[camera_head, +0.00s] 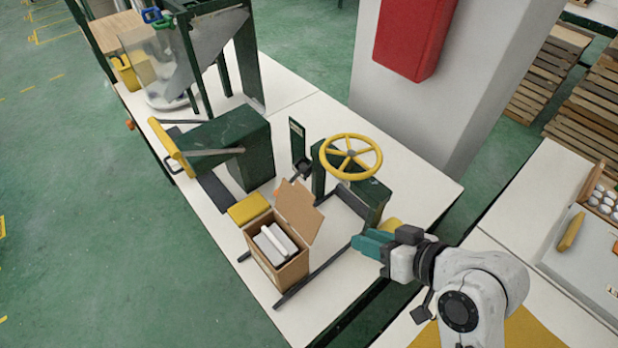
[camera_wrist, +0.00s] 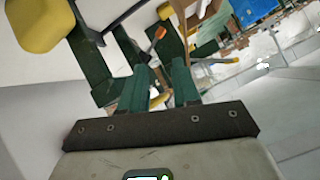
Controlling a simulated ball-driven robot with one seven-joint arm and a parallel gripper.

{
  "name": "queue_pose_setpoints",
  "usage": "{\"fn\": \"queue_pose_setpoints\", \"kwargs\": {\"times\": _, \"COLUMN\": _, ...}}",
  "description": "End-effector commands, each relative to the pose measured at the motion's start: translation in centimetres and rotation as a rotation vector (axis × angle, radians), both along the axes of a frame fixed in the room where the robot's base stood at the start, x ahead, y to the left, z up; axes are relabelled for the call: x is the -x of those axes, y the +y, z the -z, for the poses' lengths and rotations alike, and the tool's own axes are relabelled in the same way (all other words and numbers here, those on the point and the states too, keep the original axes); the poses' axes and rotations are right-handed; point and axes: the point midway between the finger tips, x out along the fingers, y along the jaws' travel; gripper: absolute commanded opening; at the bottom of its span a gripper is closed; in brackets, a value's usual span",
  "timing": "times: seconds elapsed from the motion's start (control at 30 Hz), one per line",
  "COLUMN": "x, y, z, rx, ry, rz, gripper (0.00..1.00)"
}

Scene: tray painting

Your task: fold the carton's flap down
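The brown cardboard carton (camera_head: 263,268) stands open on dark rails on the white table, in the head view. Its flap (camera_head: 298,211) stands up and leans outward at the back right side. White boxes (camera_head: 276,242) lie inside the carton. My gripper (camera_head: 362,243) is to the right of the carton, apart from it and its flap. In the wrist view its two green fingers (camera_wrist: 160,80) stand apart, with nothing clearly held between them.
A green press with a yellow handwheel (camera_head: 351,157) stands behind the carton. A yellow block (camera_head: 249,208) is close by the carton's back left. A green machine with a yellow-ended lever (camera_head: 172,148) stands further left. The table front beyond the carton is clear.

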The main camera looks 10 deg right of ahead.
Motion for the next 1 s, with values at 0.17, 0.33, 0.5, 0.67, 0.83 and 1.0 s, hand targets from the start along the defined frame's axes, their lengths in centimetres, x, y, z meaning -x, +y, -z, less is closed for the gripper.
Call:
{"fn": "queue_pose_setpoints", "kwargs": {"times": 0.17, "x": -2.5, "y": 2.7, "z": -5.1, "rx": -0.118, "ry": -0.152, "rz": -0.056, "gripper": 0.31}}
{"fn": "queue_pose_setpoints", "kwargs": {"times": 0.33, "x": -3.4, "y": 3.8, "z": -5.6, "rx": -0.142, "ry": -0.176, "rz": -0.067, "gripper": 0.31}}
{"fn": "queue_pose_setpoints", "kwargs": {"times": 0.5, "x": -5.1, "y": 5.4, "z": -4.8, "rx": -0.14, "ry": -0.175, "rz": -0.067, "gripper": 0.31}}
{"fn": "queue_pose_setpoints", "kwargs": {"times": 0.67, "x": -7.2, "y": 7.3, "z": -3.7, "rx": -0.139, "ry": -0.174, "rz": -0.067, "gripper": 0.31}}
{"fn": "queue_pose_setpoints", "kwargs": {"times": 0.83, "x": -8.9, "y": 8.9, "z": -2.7, "rx": -0.139, "ry": -0.174, "rz": -0.066, "gripper": 0.31}}
{"fn": "queue_pose_setpoints", "kwargs": {"times": 1.0, "x": -9.9, "y": 9.8, "z": -2.1, "rx": -0.138, "ry": -0.174, "rz": -0.065, "gripper": 0.31}}
